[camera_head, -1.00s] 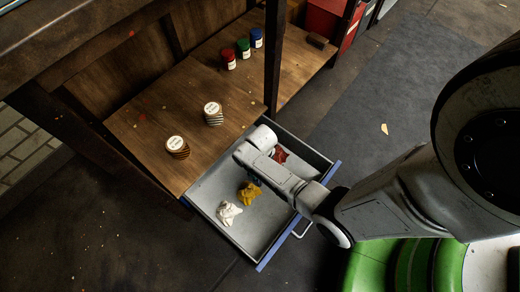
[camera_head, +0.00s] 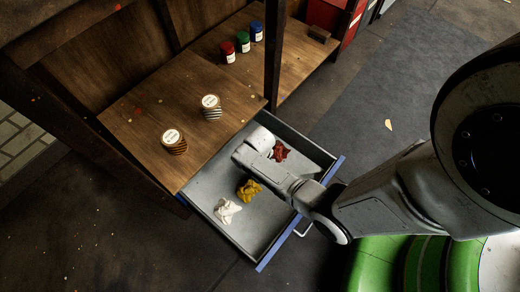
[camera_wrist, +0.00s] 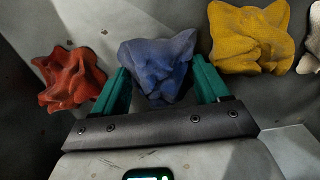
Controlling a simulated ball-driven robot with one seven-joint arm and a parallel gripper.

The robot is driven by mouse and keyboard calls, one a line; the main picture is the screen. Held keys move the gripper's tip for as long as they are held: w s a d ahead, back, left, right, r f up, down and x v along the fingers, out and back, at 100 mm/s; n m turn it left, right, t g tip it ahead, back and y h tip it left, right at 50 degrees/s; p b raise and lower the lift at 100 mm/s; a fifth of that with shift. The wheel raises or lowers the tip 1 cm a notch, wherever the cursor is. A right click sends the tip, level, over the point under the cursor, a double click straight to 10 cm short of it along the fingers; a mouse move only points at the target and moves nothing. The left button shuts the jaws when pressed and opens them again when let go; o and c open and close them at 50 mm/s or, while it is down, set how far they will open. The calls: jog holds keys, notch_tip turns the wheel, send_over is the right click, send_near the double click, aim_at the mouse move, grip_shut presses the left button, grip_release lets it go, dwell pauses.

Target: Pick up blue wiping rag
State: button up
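The blue rag (camera_wrist: 158,65) lies crumpled on the grey drawer floor in the wrist view, between the two green fingers of my gripper (camera_wrist: 163,78). The fingers are spread wide, one at each side of the rag; I cannot tell whether they touch it. In the head view my arm reaches into the open drawer (camera_head: 229,235) and hides the blue rag and the fingers.
A red rag (camera_wrist: 68,78) lies left of the blue one, a yellow rag (camera_wrist: 248,38) and a white rag (camera_head: 227,210) to its right. The drawer walls stand close around. Two striped-sided tins (camera_head: 173,142) and several small jars (camera_head: 243,42) stand on the wooden top.

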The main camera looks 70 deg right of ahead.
jog(key=c, duration=0.5)
jog(key=shift+r+p, duration=0.4)
jog(key=shift+r, duration=0.1)
notch_tip(320, 180, up, 2)
jog(key=shift+r+p, duration=0.2)
jog(key=shift+p, duration=0.6)
jog(key=s+d+r+p, duration=0.3)
jog(key=s+r+p, duration=0.5)
jog(key=s, duration=0.5)
jog(key=shift+s+d+r+p, duration=0.2)
jog(key=shift+s+r+p, duration=0.15)
jog(key=shift+r, duration=0.45)
